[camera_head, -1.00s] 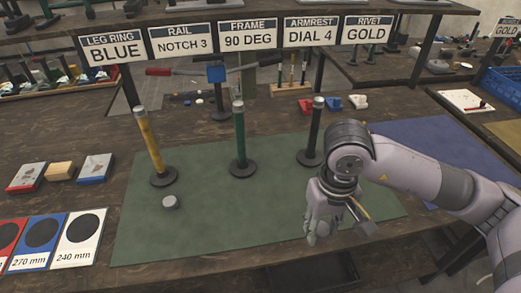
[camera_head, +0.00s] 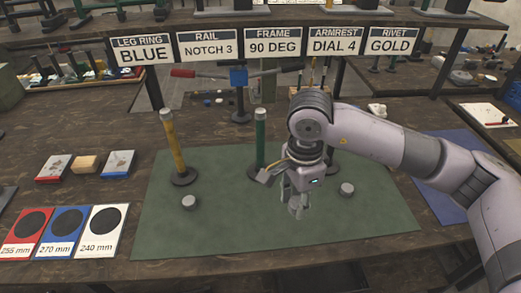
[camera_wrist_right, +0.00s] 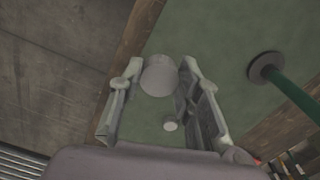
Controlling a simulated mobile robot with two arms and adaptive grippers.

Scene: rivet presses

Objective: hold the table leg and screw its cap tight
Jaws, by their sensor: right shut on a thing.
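My right gripper (camera_head: 296,205) hangs above the green mat, just right of the green leg. In the wrist view its fingers (camera_wrist_right: 160,88) are closed on a grey cylindrical cap (camera_wrist_right: 158,77); the head view hardly shows this cap. A yellow table leg (camera_head: 175,148) and a green table leg (camera_head: 260,138) stand upright in round dark bases. My arm hides the dark third leg. Two more grey caps lie on the mat, one at left (camera_head: 189,202) and one at right (camera_head: 347,188). My left gripper is out of view.
The green mat (camera_head: 230,235) is clear in front. Number cards (camera_head: 62,232) and small blocks (camera_head: 87,165) lie to its left. A sign (camera_head: 205,44) row hangs behind, near a blue-headed stand (camera_head: 238,76). A blue mat (camera_head: 440,195) lies at right.

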